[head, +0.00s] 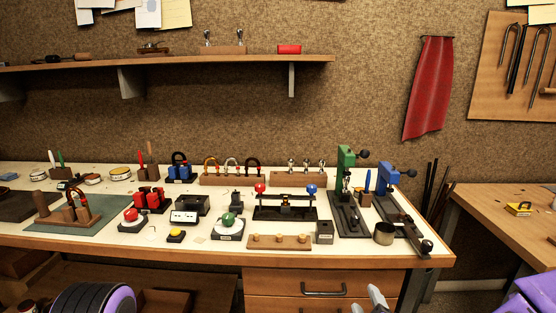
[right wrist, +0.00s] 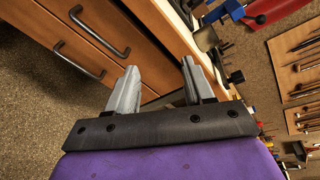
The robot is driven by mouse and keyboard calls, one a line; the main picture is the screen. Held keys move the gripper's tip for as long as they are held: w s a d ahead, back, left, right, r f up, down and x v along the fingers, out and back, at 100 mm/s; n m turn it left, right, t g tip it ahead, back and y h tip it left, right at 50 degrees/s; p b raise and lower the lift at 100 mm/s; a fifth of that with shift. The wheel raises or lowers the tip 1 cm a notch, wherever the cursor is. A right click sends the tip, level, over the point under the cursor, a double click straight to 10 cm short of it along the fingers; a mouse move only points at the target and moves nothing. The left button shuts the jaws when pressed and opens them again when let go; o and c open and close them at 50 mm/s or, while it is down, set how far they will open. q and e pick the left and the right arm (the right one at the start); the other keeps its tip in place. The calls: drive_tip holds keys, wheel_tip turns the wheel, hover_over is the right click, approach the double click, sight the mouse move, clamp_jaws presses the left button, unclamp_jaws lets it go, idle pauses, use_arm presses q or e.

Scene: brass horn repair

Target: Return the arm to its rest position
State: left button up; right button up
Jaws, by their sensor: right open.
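My right gripper (head: 370,298) shows at the bottom edge of the head view, in front of the drawers and below the workbench top. In the right wrist view its two grey fingers (right wrist: 165,88) are spread apart with nothing between them. A purple part of my right arm (head: 528,298) is at the lower right of the head view. A purple and black part of my left arm (head: 95,299) is at the lower left. The left gripper's fingers are not in view.
The workbench (head: 290,255) carries several tools and fixtures, including a green press (head: 346,158) and a blue press (head: 384,178). Its drawers (head: 300,283) face my right gripper. A second table (head: 490,215) stands at the right. Open floor (right wrist: 40,115) shows below the drawers.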

drive_tip(key=s+d+f+n+g, duration=0.1)
drive_tip(key=s+f+n+g, duration=0.1)
drive_tip(key=s+f+n, duration=0.3)
drive_tip(key=s+d+f+n+g, duration=0.1)
drive_tip(key=f+n+g, duration=0.15)
drive_tip(key=f, duration=0.45)
drive_tip(key=s+d+f+n+g, duration=0.1)
drive_tip(key=s+f+n+g, duration=0.15)
drive_tip(key=f+n, duration=0.3)
drive_tip(key=s+d+f+n+g+h, duration=0.1)
drive_tip(key=s+d+f, duration=0.3)
drive_tip(key=s, duration=0.6)
drive_tip(key=s+d+f+n+g, duration=0.4)
drive_tip(key=s+f, duration=0.4)
drive_tip(key=s, duration=0.2)
drive_tip(key=shift+n+h, duration=0.3)
drive_tip(key=shift+h, duration=0.1)
